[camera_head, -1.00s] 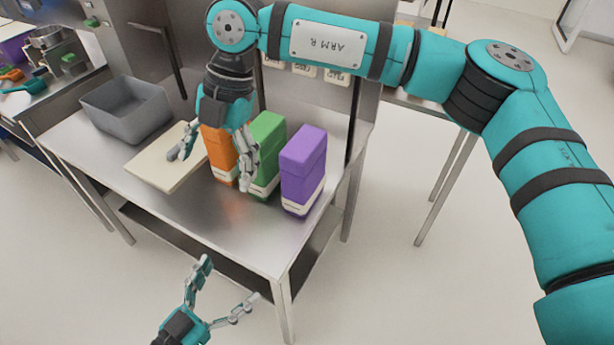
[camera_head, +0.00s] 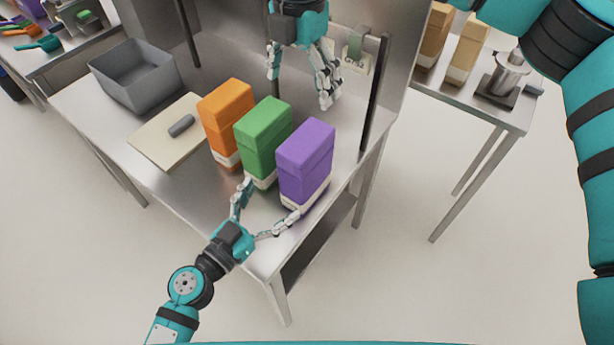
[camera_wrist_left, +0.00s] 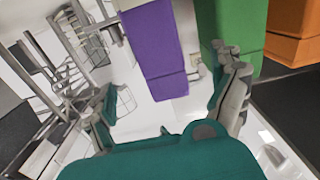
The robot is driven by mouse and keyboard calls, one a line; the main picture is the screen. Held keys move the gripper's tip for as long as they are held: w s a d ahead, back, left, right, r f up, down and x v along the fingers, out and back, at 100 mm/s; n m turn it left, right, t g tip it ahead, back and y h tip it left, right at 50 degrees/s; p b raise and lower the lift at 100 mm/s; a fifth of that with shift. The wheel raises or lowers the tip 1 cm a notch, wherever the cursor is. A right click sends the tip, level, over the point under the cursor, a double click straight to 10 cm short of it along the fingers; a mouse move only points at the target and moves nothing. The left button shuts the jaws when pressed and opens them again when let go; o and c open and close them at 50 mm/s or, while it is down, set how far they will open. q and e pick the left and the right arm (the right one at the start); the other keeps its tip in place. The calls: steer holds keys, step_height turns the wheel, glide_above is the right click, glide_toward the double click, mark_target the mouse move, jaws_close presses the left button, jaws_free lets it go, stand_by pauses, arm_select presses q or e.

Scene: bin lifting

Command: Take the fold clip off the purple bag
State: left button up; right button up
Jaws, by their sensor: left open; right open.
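The purple bag (camera_head: 306,160) stands upright at the right end of a row on the steel table, with a pale band near its base. I cannot make out a separate fold clip on it. My left gripper (camera_head: 272,200) is open in front of the purple bag's lower part, with one finger by the green bag and the other near the purple bag's base. Contact is unclear. In the left wrist view, the purple bag (camera_wrist_left: 155,50) shows between the spread fingers. My right gripper (camera_head: 300,90) is open and empty, above and behind the bags.
A green bag (camera_head: 264,137) and an orange bag (camera_head: 226,115) stand close beside the purple bag. A cream board (camera_head: 160,147) holds a small grey piece (camera_head: 181,126). A grey bin (camera_head: 130,80) stands at the back left. A dark post (camera_head: 374,95) rises at right.

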arm_select(q)
steer(key=x, duration=0.8)
steer(key=shift+w+d, duration=0.15)
steer(key=shift+w, duration=0.15)
steer(key=shift+w+d, duration=0.25)
steer(key=shift+w, duration=0.1)
arm_select(e)
steer(key=shift+s, duration=0.1)
arm_select(q)
steer(key=c, duration=1.7)
arm_select(e)
steer(key=t+h, duration=0.1)
glide_toward(306, 139)
steer(key=shift+s+f, duration=0.1)
steer(key=shift+s, duration=0.15)
steer(key=f, duration=0.4)
steer(key=w+f, duration=0.1)
steer(key=f, duration=0.3)
steer(key=d+f, duration=0.1)
steer(key=f, duration=0.2)
steer(key=shift+w+f, duration=0.25)
steer(key=shift+f, duration=0.15)
steer(key=c, duration=1.4)
